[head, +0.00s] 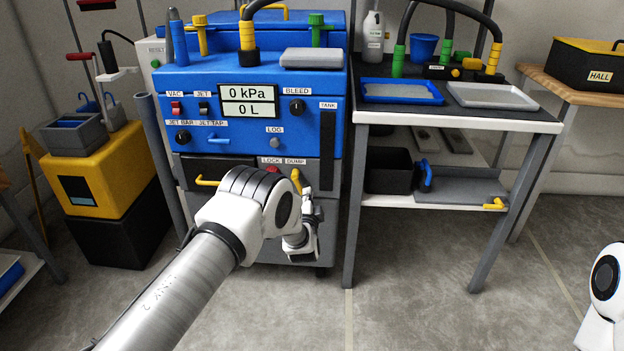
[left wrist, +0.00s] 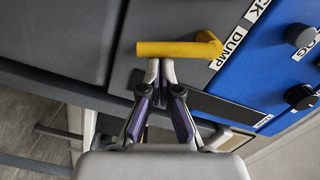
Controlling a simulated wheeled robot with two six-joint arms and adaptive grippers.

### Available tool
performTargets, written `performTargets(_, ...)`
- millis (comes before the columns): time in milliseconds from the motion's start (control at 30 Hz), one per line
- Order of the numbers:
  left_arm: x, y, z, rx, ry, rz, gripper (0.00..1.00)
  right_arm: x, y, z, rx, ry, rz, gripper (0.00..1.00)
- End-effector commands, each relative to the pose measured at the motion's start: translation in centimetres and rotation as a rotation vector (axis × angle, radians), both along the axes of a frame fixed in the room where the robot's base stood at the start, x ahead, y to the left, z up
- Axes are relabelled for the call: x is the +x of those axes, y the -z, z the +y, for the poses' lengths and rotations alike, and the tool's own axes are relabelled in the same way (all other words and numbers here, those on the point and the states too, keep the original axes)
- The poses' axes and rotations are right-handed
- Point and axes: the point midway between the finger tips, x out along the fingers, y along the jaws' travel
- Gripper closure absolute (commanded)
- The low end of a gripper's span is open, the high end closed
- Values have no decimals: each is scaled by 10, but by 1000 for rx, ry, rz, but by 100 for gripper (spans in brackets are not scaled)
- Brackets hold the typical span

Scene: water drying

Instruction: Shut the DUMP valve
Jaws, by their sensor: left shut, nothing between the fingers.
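The DUMP valve's yellow handle (head: 296,181) is on the grey lower panel of the blue machine, just under the DUMP label, partly hidden by my left arm in the head view. In the left wrist view the handle (left wrist: 175,49) lies across the upper middle, its thick pivot end at the DUMP label (left wrist: 230,47). It hangs down from that end along the panel. My left gripper (left wrist: 160,68) is shut and empty, its fingertips right at the handle's side near mid-length. I cannot tell whether they touch. My right gripper is out of view.
The display (head: 248,101) reads 0 kPa and 0 L. A table (head: 420,121) with trays stands close on the right. The floor in front is clear.

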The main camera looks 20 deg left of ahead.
Motion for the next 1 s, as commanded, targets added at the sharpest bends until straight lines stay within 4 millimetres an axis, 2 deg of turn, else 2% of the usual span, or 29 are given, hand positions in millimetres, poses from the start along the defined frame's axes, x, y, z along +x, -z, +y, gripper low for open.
performTargets(367,-4,10,13,269,-1,78,100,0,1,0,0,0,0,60)
performTargets(1000,-5,13,19,261,1,77,100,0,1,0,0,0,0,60)
